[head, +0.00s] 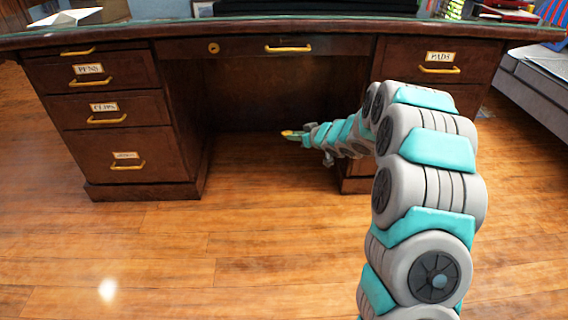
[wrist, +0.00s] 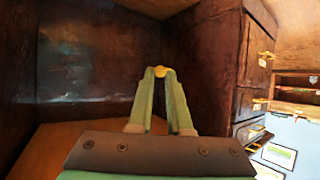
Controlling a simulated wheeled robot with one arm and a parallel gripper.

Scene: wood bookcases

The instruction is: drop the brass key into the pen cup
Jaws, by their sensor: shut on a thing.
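My gripper (head: 291,134) is in the knee space under the dark wooden desk, reaching left from the right pedestal. Its green fingers are shut on a small brass thing, the brass key (wrist: 160,71), which shows at the fingertips in the wrist view. Only its rounded end shows; the rest is hidden between the fingers. In the head view the key is a tiny yellow spot at the tip. I cannot make out a pen cup in either view.
The desk's left pedestal (head: 125,140) has labelled drawers with brass handles. The right pedestal is partly behind my arm. A brass keyhole plate (head: 213,47) is on the centre drawer front. Books and papers lie on the desktop. The wooden floor (head: 240,250) in front is clear.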

